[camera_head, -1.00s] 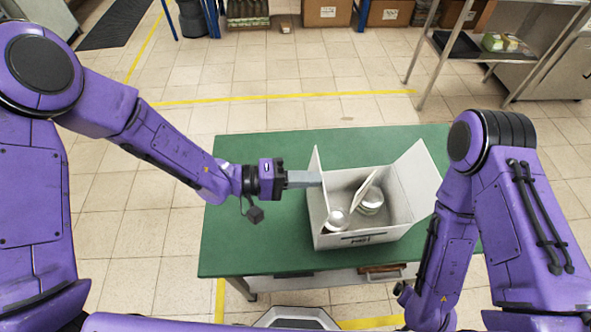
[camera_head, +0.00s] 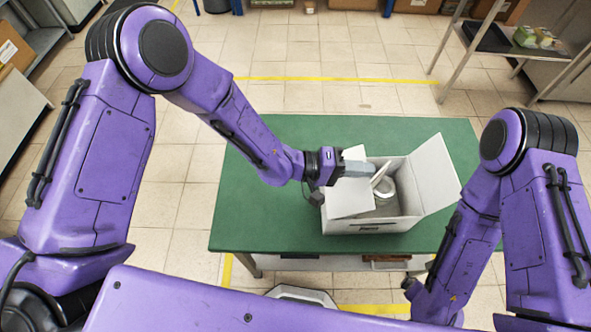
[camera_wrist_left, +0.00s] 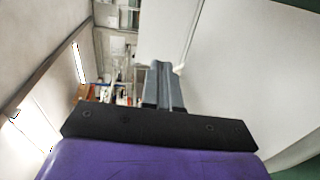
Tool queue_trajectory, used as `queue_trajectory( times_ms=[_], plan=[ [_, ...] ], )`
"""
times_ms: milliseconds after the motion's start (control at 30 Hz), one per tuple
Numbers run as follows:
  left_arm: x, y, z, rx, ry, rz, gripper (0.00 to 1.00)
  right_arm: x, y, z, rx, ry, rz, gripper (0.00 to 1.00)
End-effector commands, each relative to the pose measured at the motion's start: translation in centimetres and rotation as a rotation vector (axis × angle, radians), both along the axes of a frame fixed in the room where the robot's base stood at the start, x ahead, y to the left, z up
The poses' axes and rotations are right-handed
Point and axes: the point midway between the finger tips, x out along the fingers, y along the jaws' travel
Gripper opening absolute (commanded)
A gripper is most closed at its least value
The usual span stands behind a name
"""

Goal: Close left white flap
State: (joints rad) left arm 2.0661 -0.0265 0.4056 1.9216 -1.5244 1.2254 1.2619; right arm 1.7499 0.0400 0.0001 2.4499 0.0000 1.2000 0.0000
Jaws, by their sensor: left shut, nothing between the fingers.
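A white open-topped box (camera_head: 372,226) stands on the green table. Its left white flap (camera_head: 346,203) leans inward over the left part of the opening. Its right flap (camera_head: 436,172) stands up, tilted outward. My left gripper (camera_head: 372,169) is shut and empty, with its fingers at the far part of the left flap; I cannot tell whether they touch it. In the left wrist view the shut fingers (camera_wrist_left: 163,90) show beside a large white surface. A jar with a pale lid (camera_head: 384,188) and a thin white panel (camera_head: 379,173) show inside the box. My right gripper's fingers are hidden.
The green table (camera_head: 285,215) is bare to the left of the box. My right forearm is near the table's right front edge. A metal shelf (camera_head: 500,50) stands on the floor at the back right.

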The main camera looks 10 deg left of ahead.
Motion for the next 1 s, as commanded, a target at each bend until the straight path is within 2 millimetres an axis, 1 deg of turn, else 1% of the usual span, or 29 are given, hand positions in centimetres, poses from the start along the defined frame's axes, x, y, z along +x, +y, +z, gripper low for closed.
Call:
queue_trajectory(
  times_ms=[100,300,800,900,967,1000],
  plan=[
    [0.0,-0.4,-0.5,0.000,0.000,-0.001,0.00,0.0,0.0,-0.3,0.000,0.000,0.000,1.00],
    [0.1,-0.8,-0.7,0.000,-0.001,-0.001,0.00,0.0,0.0,-0.4,0.000,0.000,0.000,1.00],
    [0.2,-0.8,-0.7,0.000,0.000,0.000,0.00,0.0,0.0,-0.4,0.000,0.000,0.000,1.00],
    [0.1,-0.6,-0.1,0.000,0.000,0.000,0.00,0.0,0.0,0.2,0.000,0.000,0.000,1.00],
    [0.1,-0.2,0.9,0.000,0.000,0.001,0.00,0.0,0.0,1.2,0.000,0.000,0.000,1.00],
    [0.1,0.1,1.8,0.000,0.000,0.001,0.00,0.0,0.0,2.1,0.000,0.000,0.000,1.00]
  ],
)
